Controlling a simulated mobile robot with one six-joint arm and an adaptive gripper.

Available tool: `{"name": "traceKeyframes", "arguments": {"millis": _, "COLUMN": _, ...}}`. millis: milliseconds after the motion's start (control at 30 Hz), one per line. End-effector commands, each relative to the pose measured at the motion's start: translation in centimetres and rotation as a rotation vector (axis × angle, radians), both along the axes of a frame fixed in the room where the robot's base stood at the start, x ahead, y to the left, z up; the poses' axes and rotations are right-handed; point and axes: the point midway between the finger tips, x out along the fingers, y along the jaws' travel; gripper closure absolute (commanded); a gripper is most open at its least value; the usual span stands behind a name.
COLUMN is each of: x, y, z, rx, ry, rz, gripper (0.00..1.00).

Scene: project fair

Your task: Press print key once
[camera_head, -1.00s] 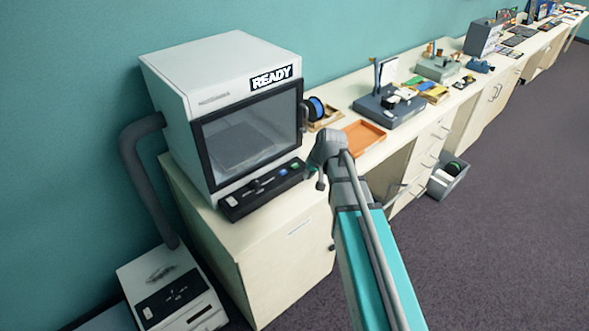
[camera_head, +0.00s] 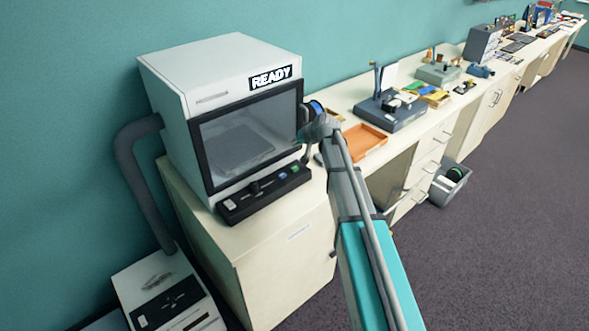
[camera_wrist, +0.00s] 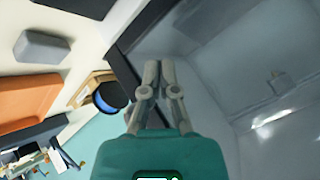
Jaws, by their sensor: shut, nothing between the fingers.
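The white printer (camera_head: 225,65) with a READY sign stands on the cabinet at left in the head view. Its black control panel (camera_head: 250,201) runs below the window, with a pale key (camera_head: 229,205), a black knob, a blue key (camera_head: 283,174) and a green key (camera_head: 294,168). I cannot read any key labels. My gripper is mostly hidden behind my wrist at the panel's right end, near the window's right edge. In the wrist view my gripper (camera_wrist: 160,66) is shut and empty, its tips in front of the dark window frame (camera_wrist: 128,75). The keys are not visible there.
A blue spool (camera_head: 316,108) and an orange tray (camera_head: 364,140) lie right of the printer. A dark stand (camera_head: 392,112) is farther along the counter. A white unit (camera_head: 165,291) sits low at left.

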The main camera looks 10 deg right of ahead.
Motion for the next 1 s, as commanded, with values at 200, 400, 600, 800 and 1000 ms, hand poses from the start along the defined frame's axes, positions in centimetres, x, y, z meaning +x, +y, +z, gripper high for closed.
{"name": "traceKeyframes", "arguments": {"millis": 200, "x": 0.0, "y": 0.0, "z": -0.2, "rx": 0.0, "ry": 0.001, "rz": 0.001, "gripper": 1.0}}
{"name": "traceKeyframes", "arguments": {"millis": 400, "x": 0.0, "y": 0.0, "z": -1.0, "rx": -0.001, "ry": 0.001, "rz": 0.001, "gripper": 1.0}}
{"name": "traceKeyframes", "arguments": {"millis": 600, "x": 0.0, "y": 0.0, "z": -2.4, "rx": -0.001, "ry": 0.001, "rz": 0.001, "gripper": 1.0}}
{"name": "traceKeyframes", "arguments": {"millis": 800, "x": 0.0, "y": 0.0, "z": -4.1, "rx": -0.001, "ry": 0.001, "rz": 0.001, "gripper": 1.0}}
{"name": "traceKeyframes", "arguments": {"millis": 1000, "x": 0.0, "y": 0.0, "z": -5.7, "rx": -0.001, "ry": 0.001, "rz": 0.001, "gripper": 1.0}}
